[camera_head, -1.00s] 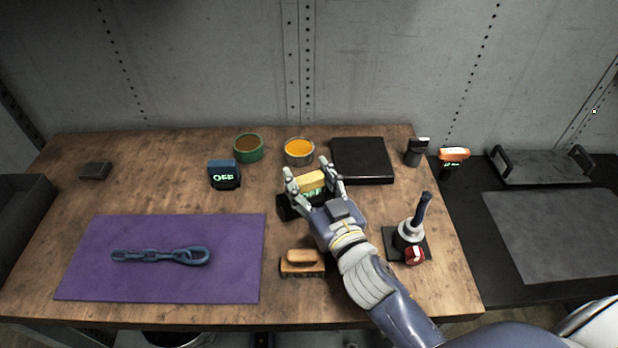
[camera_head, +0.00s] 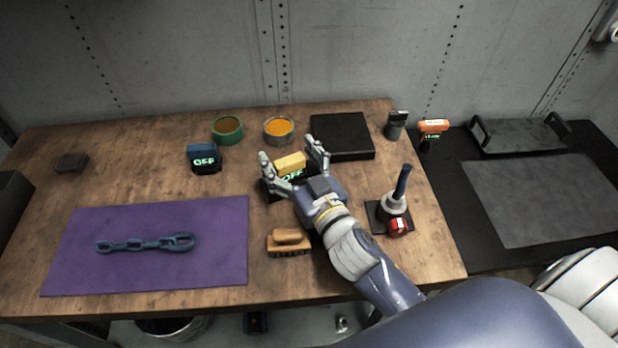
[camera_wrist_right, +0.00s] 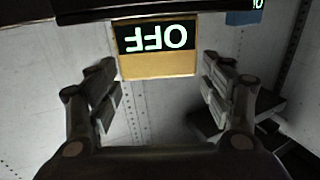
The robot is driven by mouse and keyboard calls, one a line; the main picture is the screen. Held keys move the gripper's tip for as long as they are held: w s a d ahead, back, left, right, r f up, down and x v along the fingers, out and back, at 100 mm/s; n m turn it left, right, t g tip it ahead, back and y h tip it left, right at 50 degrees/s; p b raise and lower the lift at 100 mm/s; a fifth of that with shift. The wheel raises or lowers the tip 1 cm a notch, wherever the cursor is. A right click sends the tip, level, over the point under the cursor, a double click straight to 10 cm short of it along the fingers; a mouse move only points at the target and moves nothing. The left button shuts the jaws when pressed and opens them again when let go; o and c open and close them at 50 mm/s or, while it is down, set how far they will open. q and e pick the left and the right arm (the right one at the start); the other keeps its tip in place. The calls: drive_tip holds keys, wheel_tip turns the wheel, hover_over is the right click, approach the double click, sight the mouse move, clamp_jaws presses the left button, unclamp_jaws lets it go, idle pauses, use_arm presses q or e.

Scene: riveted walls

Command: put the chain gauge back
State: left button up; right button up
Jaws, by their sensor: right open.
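Three small devices with lit displays are in view: a yellow-topped one (camera_head: 290,163), a blue-topped one (camera_head: 204,156) and an orange-topped one (camera_head: 433,128). No label shows which is the chain gauge. My right gripper (camera_head: 287,150) is open at the yellow-topped device, with its fingers on either side. In the right wrist view the yellow device (camera_wrist_right: 157,62) reads OFF upside down, between and beyond the open fingertips (camera_wrist_right: 160,98); contact is not visible. A blue chain (camera_head: 146,243) lies on the purple mat (camera_head: 90,275). My left gripper is not in view.
A brush (camera_head: 289,243) and a red-buttoned joystick (camera_head: 397,218) flank my right forearm. Two open cans (camera_head: 228,128) (camera_head: 279,128) and a black slab (camera_head: 342,134) stand behind the gripper. A black tray (camera_head: 520,135) is at the right. The wooden bench's left back is mostly clear.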

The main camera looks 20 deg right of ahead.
drive_tip(key=shift+s+f+b, duration=0.45)
drive_tip(key=shift+s+f, duration=0.05)
drive_tip(key=shift+s, duration=0.15)
drive_tip(key=s, duration=0.3)
drive_tip(key=s+b, duration=0.1)
drive_tip(key=s, duration=0.2)
drive_tip(key=s+d+b, duration=0.1)
drive_tip(key=s, duration=0.2)
drive_tip(key=shift+s+d+r, duration=0.1)
drive_tip(key=shift+s+r, duration=0.2)
drive_tip(key=shift+r, duration=0.1)
drive_tip(key=shift+s+d+r, duration=0.1)
drive_tip(key=shift+s+r, duration=0.05)
drive_tip(key=shift+s, duration=0.35)
drive_tip(key=shift+r, duration=0.15)
